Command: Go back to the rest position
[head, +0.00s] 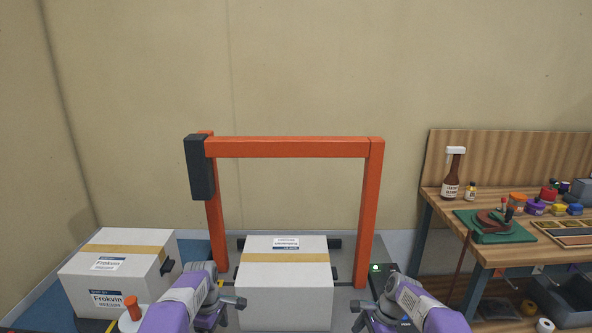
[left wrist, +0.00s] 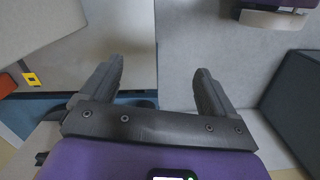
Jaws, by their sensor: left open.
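My left gripper (head: 238,303) is low in the head view, beside the left side of a white box (head: 284,292). In the left wrist view its two fingers (left wrist: 157,78) are spread apart with nothing gripped between them. My right gripper (head: 358,312) is low in the head view, to the right of the same box and apart from it. Its fingers are too small and too turned to tell whether they are open. The white box has a tan tape strip and stands under an orange gantry frame (head: 290,147).
Another white taped box (head: 105,275) with Frokvin labels stands at the left. At the right, a wooden workbench (head: 500,253) holds bottles, jars and a green mat (head: 493,227). The wall behind is bare.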

